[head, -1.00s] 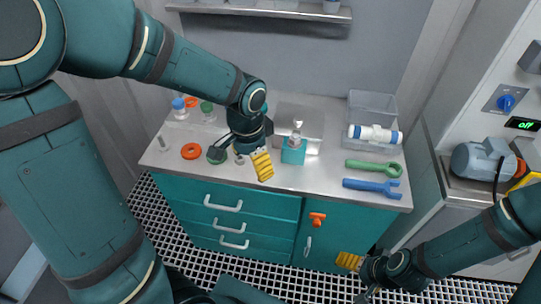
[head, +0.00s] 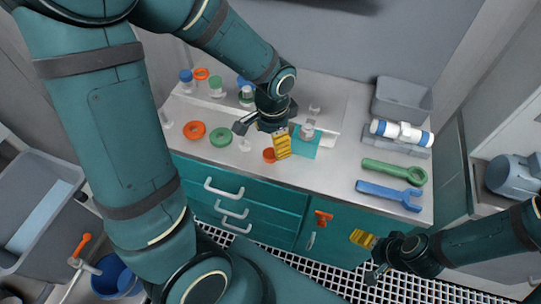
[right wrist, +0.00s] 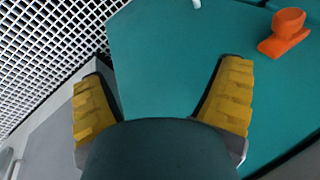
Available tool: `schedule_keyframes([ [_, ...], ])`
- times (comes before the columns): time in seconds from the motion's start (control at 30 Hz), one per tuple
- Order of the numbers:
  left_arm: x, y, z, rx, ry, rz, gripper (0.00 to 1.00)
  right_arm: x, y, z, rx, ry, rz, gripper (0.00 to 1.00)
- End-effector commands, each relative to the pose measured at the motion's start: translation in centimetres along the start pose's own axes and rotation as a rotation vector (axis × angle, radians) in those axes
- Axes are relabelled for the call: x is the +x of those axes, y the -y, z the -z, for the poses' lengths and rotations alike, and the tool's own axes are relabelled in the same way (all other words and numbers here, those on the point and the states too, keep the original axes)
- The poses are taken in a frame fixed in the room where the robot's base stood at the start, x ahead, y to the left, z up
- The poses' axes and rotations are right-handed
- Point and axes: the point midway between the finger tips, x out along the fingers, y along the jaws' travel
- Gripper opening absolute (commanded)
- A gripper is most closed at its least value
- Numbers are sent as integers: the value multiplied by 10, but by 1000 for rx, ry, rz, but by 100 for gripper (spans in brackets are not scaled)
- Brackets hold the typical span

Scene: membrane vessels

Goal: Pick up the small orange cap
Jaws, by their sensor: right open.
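The small orange cap (head: 269,155) lies on the grey worktop in the head view, near its front edge. My left gripper (head: 262,138) is just above and behind it, with the yellow-padded finger beside the cap in the picture. Its fingers look spread, with nothing visible between them; whether it touches the cap cannot be told. My right gripper (head: 366,256) is open and empty in front of the cabinet, low at the right. In the right wrist view its two yellow fingers (right wrist: 160,100) stand wide apart before the teal cabinet front.
An orange ring (head: 194,130) and a green ring (head: 220,137) lie left of the cap. A clear vessel (head: 307,132) stands by a teal block (head: 303,148) on the right. Green (head: 394,171) and blue (head: 390,194) wrenches, a white-blue cartridge (head: 402,133) and a grey bin (head: 402,103) are further right.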

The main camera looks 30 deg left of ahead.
Motion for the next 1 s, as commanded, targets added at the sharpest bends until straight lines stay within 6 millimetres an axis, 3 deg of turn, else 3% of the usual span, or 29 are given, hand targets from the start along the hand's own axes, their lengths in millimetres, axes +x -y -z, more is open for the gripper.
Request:
schedule_keyframes([
  [0.17, 12, 0, -2, -1, 3, -1, 78, 4, -2, 0, 0, -2, 0, 90],
  [0.5, 55, -1, -7, 0, 3, -1, 78, 20, -7, 2, -2, -10, 0, 90],
  [0.8, 57, -1, -6, -1, 0, 0, 78, 20, -7, 3, -2, -11, 0, 90],
  [0.97, 57, -1, -6, -1, 0, 0, 22, 20, -7, 3, -2, -11, 0, 90],
  [1.0, 57, -1, -6, -1, 0, 0, 22, 20, -7, 3, -2, -11, 0, 90],
])
